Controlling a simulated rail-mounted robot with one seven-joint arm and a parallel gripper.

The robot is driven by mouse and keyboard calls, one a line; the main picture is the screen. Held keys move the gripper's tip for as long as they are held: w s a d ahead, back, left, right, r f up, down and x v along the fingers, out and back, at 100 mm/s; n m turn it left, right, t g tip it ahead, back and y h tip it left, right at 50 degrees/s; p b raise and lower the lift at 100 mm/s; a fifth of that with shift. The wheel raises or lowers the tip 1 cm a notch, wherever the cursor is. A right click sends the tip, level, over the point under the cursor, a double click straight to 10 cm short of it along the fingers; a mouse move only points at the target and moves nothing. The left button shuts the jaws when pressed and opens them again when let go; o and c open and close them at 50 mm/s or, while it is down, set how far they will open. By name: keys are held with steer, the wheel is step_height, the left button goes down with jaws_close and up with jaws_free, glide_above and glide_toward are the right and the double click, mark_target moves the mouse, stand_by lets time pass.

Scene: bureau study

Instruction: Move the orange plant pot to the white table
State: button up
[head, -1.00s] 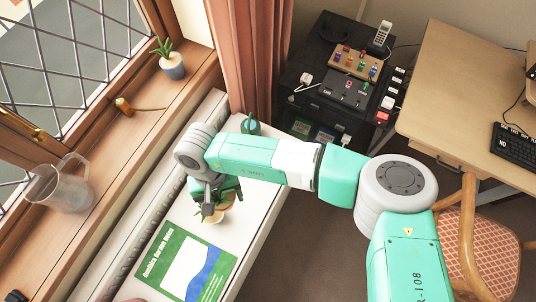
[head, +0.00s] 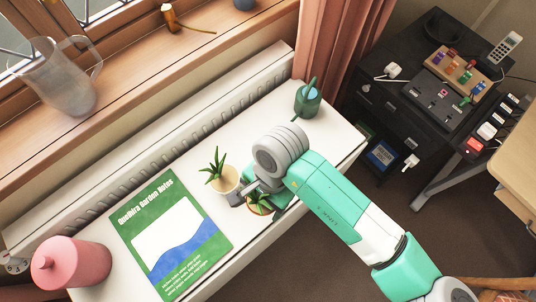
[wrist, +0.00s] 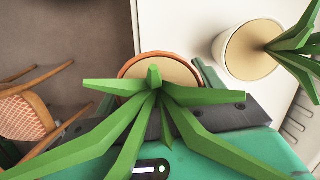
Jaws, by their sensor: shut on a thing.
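The orange plant pot (head: 259,210) holds a spiky green plant and sits in my gripper (head: 256,197), at the front edge of the white table (head: 275,128). In the wrist view its orange rim (wrist: 124,70) shows between the fingers, with leaves across the picture. My gripper is shut on this pot. I cannot tell whether the pot's base touches the table. A cream pot (head: 226,180) with a similar plant stands on the table just left of my gripper; it also shows in the wrist view (wrist: 245,52).
A green book (head: 168,222) lies left of the pots and a pink canister (head: 72,263) stands at the table's left end. A green watering can (head: 308,99) is at the far right end. Bare table lies between it and the cream pot.

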steer(key=w, duration=0.5)
steer(key=w+f+b, duration=0.1)
steer(key=w, duration=0.4)
steer(key=w+d, duration=0.1)
steer(key=w, duration=0.4)
steer(key=shift+w+f+b, duration=0.2)
steer(key=shift+w+b, duration=0.05)
steer(key=shift+b, duration=0.15)
steer(key=shift+d+f+b, duration=0.1)
steer(key=shift+f+b, duration=0.25)
steer(key=shift+f, duration=1.4)
steer(key=shift+f, duration=0.1)
steer(key=o, duration=1.2)
steer(key=p+v, duration=0.1)
steer(key=v, duration=1.1)
